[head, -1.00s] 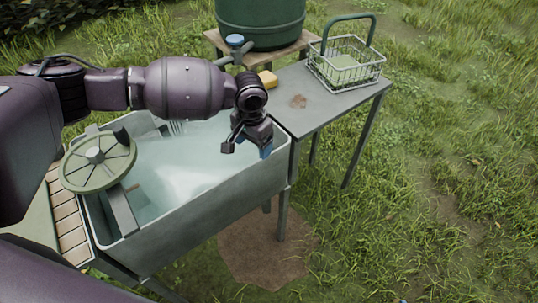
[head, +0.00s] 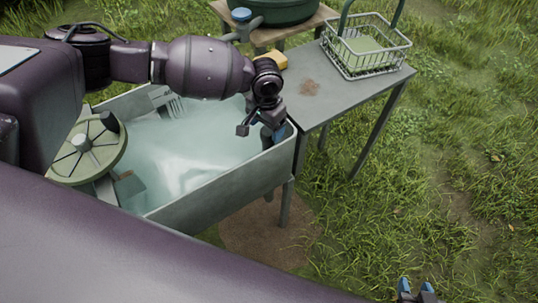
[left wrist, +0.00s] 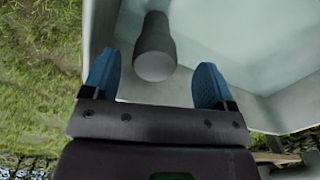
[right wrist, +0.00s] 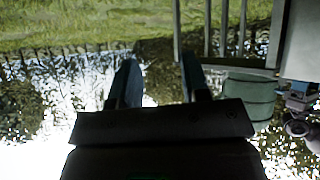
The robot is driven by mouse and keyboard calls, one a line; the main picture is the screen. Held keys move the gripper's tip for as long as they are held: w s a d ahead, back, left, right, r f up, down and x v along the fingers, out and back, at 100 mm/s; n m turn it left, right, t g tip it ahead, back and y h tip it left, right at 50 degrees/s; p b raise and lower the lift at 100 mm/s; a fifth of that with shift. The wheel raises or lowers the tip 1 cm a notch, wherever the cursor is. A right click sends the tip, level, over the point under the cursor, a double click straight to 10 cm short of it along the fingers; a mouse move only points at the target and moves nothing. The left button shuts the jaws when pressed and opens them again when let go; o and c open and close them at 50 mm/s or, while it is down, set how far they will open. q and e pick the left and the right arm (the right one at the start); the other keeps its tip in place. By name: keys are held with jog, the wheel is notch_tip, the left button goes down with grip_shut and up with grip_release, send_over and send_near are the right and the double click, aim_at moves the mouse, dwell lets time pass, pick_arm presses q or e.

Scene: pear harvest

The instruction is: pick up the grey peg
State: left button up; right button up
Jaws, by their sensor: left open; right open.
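The grey peg (left wrist: 155,48) is a dark grey cylinder, standing at the inner corner of the water basin in the left wrist view. It lies between and just beyond the blue fingers of my left gripper (left wrist: 157,82), which is open and not closed on it. In the head view my left gripper (head: 272,133) points down at the right corner of the basin (head: 225,190); the peg is hard to make out there. My right gripper (head: 416,290) is at the bottom edge of the head view, over grass. It is open and empty in the right wrist view (right wrist: 157,85).
A grey side table (head: 335,88) with a wire basket (head: 372,62) and a yellow block (head: 273,60) adjoins the basin. A green round tub (head: 285,12) stands behind. A spoked green wheel (head: 88,150) sits at the basin's left end. Grass on the right is free.

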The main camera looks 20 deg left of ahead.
pick_arm(q)
jog(key=shift+f, duration=0.25)
jog(key=f, duration=0.1)
jog(key=f+b, duration=0.1)
jog(key=f, duration=0.2)
jog(key=shift+w+d+f, duration=0.1)
jog(key=shift+d+f, duration=0.2)
jog(key=shift+f, duration=0.05)
jog(key=shift+r, duration=0.1)
jog(key=shift+c, duration=0.5)
jog(key=c, duration=1)
grip_shut()
